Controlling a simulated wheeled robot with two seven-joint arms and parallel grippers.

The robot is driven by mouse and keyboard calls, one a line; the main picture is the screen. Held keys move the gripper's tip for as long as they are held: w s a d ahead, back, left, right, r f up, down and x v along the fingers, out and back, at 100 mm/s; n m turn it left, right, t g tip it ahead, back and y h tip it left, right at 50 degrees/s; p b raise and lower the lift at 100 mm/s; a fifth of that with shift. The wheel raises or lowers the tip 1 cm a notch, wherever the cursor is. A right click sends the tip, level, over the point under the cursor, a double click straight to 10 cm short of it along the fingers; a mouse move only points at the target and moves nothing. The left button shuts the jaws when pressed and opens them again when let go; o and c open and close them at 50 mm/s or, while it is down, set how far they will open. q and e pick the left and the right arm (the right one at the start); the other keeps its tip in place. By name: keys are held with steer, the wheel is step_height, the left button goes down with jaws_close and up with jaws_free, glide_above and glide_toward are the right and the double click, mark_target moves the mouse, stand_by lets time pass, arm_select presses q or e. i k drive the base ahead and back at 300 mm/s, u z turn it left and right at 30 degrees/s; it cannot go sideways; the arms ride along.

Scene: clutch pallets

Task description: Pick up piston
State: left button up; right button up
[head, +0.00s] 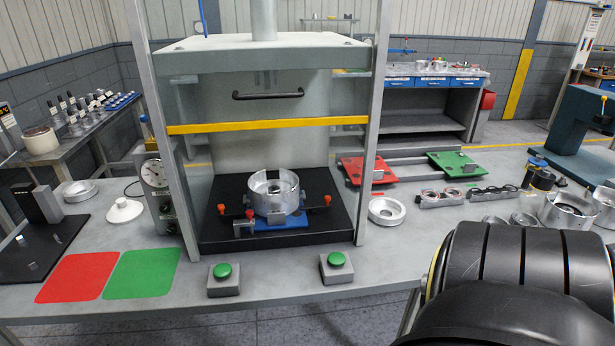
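I cannot tell for certain which part is the piston. A silver round metal part (387,212) with a central hole lies flat on the table right of the press. A larger silver cylindrical part (274,193) with a notched wall sits in the blue fixture (290,221) inside the press. More silver round parts lie at the right, including a cup-like one (562,214) partly hidden behind my dark arm link. Neither of my grippers can be made out.
The press frame (374,120) stands mid-table, with two green buttons (222,271) (338,259) in front. Red (78,277) and green (141,273) mats lie left. Red (367,171) and green (462,165) plates stand behind. The front strip between buttons and my arm is clear.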

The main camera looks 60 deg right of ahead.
mark_target(377, 206)
steer(key=u, duration=1.95)
steer(key=k, duration=1.7)
steer(key=z, duration=2.5)
